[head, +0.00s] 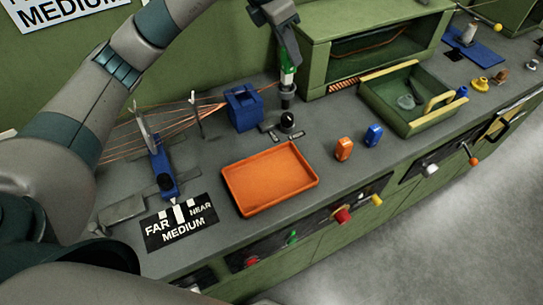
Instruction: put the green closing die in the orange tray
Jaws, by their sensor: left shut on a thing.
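The orange tray (268,178) lies empty on the bench, nearer to me and slightly left of the die. My right gripper is not in view.
A blue block (243,107) and copper wires stand left of the die, a black knob (288,122) just in front. A green cabinet (375,45) is close behind right. Orange (344,149) and blue (373,135) pieces stand right of the tray, beside a green bin (388,118).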

